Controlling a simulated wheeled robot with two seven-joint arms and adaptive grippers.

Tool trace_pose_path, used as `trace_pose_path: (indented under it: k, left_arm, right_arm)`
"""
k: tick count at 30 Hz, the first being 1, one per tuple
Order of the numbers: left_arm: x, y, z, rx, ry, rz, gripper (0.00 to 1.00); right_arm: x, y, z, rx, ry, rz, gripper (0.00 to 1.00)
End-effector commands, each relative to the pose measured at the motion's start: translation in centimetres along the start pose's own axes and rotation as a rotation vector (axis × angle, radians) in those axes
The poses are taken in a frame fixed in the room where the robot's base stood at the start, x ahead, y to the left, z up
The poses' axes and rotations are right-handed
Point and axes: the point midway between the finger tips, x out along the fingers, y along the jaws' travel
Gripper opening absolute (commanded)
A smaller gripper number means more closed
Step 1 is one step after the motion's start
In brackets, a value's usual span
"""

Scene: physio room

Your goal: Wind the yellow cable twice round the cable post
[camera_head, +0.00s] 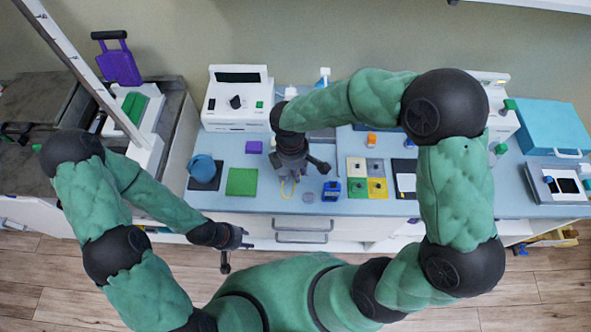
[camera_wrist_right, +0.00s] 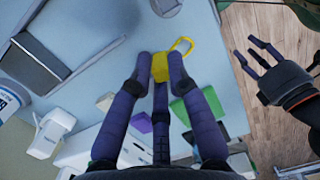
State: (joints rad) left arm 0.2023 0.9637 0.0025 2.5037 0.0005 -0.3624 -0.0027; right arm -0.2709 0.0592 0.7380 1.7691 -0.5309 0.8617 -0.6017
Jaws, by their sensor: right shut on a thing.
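The yellow cable (camera_head: 288,188) shows as a thin loop at the counter's front, just below my right gripper (camera_head: 291,172). In the right wrist view, my right gripper (camera_wrist_right: 160,62) is shut on the yellow cable (camera_wrist_right: 160,70), with a loop of it standing out to the right of the fingertips. I cannot make out the cable post; the arm and fingers cover part of this area. My left gripper (camera_head: 234,254) hangs in front of the counter edge, away from the cable. Its fingers are spread and empty in the right wrist view (camera_wrist_right: 258,58).
A green pad (camera_head: 242,181) and a blue cup (camera_head: 202,168) on a dark mat lie left of the cable. A small grey piece (camera_head: 308,197) and a blue holder (camera_head: 331,191) lie to its right, then a tray of coloured squares (camera_head: 357,168). The wood floor is clear in front.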

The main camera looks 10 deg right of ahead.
Motion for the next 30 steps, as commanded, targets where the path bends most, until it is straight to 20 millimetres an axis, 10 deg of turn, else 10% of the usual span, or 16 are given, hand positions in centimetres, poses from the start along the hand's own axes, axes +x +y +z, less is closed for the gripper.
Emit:
trace_pose_path:
  k: [30]
  left_arm:
    - [3.8, -1.4, -0.2, 0.0, 0.001, 0.0, 0.4]
  right_arm:
    - [5.7, 0.3, -0.6, 0.001, 0.0, 0.0, 0.0]
